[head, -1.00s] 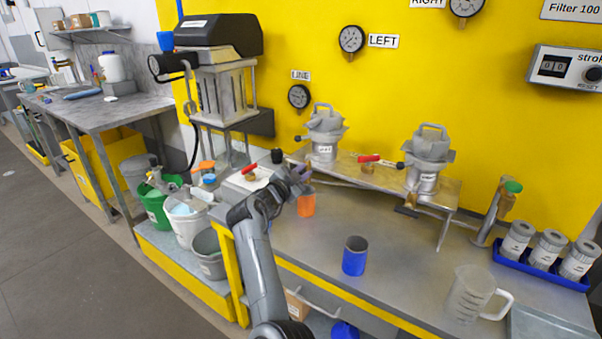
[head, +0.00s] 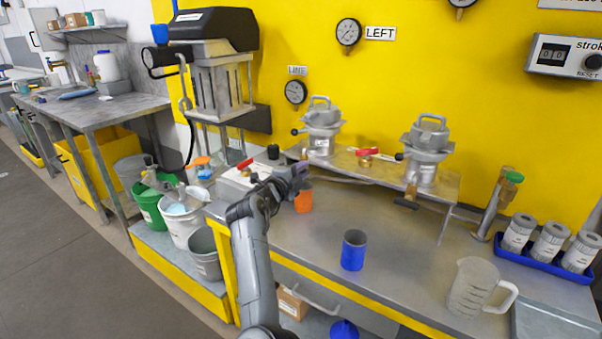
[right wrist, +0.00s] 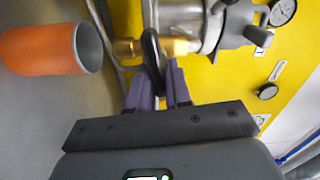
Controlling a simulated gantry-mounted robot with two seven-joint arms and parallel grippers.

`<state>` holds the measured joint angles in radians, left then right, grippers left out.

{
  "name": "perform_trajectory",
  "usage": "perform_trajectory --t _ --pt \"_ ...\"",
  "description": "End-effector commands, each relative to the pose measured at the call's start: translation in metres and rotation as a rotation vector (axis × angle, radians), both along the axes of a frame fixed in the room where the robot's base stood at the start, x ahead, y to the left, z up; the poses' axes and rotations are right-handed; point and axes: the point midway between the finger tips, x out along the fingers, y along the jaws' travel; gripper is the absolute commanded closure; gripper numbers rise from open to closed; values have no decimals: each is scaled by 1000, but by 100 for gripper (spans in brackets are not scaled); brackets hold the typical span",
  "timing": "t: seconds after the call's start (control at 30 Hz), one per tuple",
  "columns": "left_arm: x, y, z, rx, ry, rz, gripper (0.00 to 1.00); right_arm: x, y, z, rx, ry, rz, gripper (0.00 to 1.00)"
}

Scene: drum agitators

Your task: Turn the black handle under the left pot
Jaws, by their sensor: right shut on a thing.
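The left pot (head: 321,132) is a grey metal vessel with a top handle, standing on the raised metal shelf against the yellow wall. In the right wrist view, part of this pot (right wrist: 232,18) shows at the top, with a brass fitting (right wrist: 176,47) beside it. The black handle (right wrist: 152,52) is a thin dark piece by that fitting. My right gripper (right wrist: 158,80) has its purple fingers on both sides of the handle and is shut on it. In the head view, my right gripper (head: 298,170) hides the handle. My left gripper is not in view.
An orange cup (head: 303,201) stands close below my right gripper. A blue cup (head: 354,251) and a clear jug (head: 470,288) stand farther right on the bench. The right pot (head: 425,150) has a red-handled valve (head: 367,152) to its left.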

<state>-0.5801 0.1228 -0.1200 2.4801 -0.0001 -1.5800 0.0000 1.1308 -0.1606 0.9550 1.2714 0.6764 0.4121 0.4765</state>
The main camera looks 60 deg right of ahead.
Motion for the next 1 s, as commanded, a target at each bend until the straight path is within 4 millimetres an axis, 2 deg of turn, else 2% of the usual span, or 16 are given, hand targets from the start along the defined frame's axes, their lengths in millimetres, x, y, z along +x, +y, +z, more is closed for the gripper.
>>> perform_trajectory --t 0.57,0.6,0.73,1.0 --pt "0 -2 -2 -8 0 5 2 0 0 -1 0 -37 0 100" --pt "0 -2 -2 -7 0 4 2 0 0 -1 0 -37 0 80" --pt "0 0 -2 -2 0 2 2 0 0 -1 0 -37 0 61" --pt "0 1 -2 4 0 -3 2 0 0 -1 0 -36 0 61"
